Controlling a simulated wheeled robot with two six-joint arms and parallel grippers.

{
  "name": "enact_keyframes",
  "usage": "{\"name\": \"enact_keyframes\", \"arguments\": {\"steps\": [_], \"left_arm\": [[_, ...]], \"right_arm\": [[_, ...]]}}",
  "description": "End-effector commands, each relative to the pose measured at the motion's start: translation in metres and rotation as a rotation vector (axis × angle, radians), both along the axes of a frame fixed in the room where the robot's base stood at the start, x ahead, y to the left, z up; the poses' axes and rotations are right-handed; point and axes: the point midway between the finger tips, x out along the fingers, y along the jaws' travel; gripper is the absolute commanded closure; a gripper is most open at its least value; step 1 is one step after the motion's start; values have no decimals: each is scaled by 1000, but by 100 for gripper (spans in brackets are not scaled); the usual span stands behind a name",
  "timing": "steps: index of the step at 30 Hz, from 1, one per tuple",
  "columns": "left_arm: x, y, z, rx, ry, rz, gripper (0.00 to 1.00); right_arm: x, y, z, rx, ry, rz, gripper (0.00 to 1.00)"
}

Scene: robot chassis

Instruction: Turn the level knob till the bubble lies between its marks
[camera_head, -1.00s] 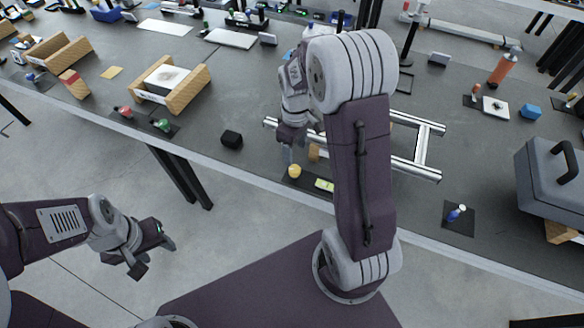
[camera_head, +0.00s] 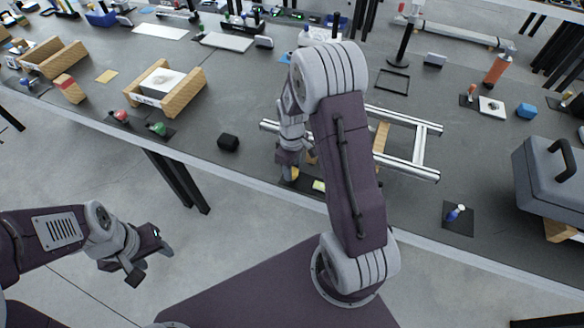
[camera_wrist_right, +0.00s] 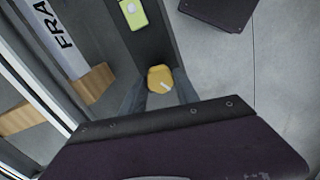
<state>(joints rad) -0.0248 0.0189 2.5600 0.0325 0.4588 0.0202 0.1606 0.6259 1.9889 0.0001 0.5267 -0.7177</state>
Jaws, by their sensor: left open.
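The yellow knob (camera_wrist_right: 160,79) sits on a dark strip at the table's front edge. It shows between the two fingers of my right gripper (camera_wrist_right: 159,92) in the right wrist view. The fingers stand apart on either side of it, and I see no clear grip. In the head view my right gripper (camera_head: 290,174) partly covers the knob. The yellow-green level vial (camera_wrist_right: 133,13) lies beside the knob on the same strip. A small pale spot shows in it, but the marks are too small to tell. My left gripper (camera_head: 151,264) is open and empty, off the table.
A metal rail frame (camera_head: 410,168) lies behind the knob, with wooden blocks by it. A black cube (camera_head: 228,143) stands to the left. A grey toolbox (camera_head: 552,180) and a blue-tipped item (camera_head: 456,213) on a dark mat are at the right.

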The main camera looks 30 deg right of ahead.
Motion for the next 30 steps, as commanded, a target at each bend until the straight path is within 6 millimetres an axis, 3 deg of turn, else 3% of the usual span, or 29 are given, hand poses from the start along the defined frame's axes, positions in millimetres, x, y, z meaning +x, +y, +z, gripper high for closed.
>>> {"name": "enact_keyframes", "arguments": {"steps": [14,30], "left_arm": [[0,0,9,0,0,0,51],[0,0,32,0,0,0,51]], "right_arm": [[0,0,3,-1,1,-130,100],[1,-1,3,0,-1,-626,100]]}}
